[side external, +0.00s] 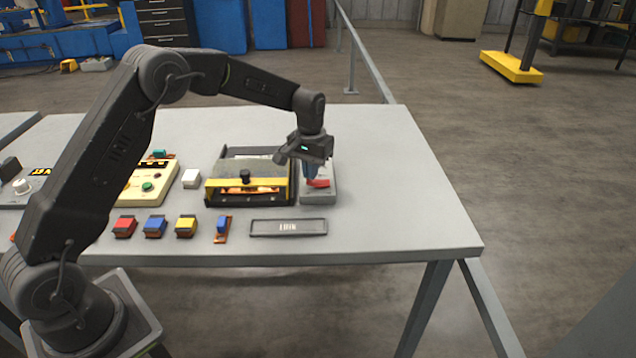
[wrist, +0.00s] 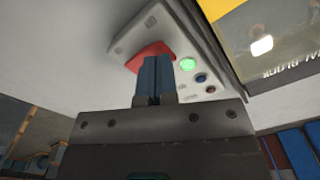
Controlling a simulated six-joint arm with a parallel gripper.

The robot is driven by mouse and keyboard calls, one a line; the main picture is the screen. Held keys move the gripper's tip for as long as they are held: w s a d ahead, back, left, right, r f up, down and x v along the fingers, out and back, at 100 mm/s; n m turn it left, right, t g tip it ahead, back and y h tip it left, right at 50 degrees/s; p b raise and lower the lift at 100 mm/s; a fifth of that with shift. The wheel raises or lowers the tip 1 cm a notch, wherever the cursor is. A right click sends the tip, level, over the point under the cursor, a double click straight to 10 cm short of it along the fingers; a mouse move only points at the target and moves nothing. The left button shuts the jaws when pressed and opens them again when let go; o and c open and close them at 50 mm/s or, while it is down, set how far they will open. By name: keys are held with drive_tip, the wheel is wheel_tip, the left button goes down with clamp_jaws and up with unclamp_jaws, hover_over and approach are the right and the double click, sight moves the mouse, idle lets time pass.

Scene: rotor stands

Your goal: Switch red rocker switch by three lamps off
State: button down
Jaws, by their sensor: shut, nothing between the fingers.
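The red rocker switch (side external: 318,183) sits on a light grey switch box (side external: 319,198) at the right of the row on the table. My gripper (side external: 312,180) points down at it, with its fingers shut and empty. In the wrist view, the fingertips (wrist: 154,62) overlap the red rocker (wrist: 146,52) and hide part of it; I cannot tell whether they touch it. Three lamps stand in a row beside the rocker on the box (wrist: 129,45): a green one (wrist: 188,64) is lit, a blue one (wrist: 201,78) and a reddish one (wrist: 210,89) look dark.
A black and yellow box (side external: 245,185) stands close on the left of the switch box. Red, blue and yellow blocks (side external: 155,227), a blue part (side external: 222,228) and a labelled plate (side external: 288,228) lie along the front. The table (side external: 400,190) is clear to the right.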

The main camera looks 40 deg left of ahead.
drive_tip(key=shift+f, duration=0.65)
drive_tip(key=shift+r, duration=3.55)
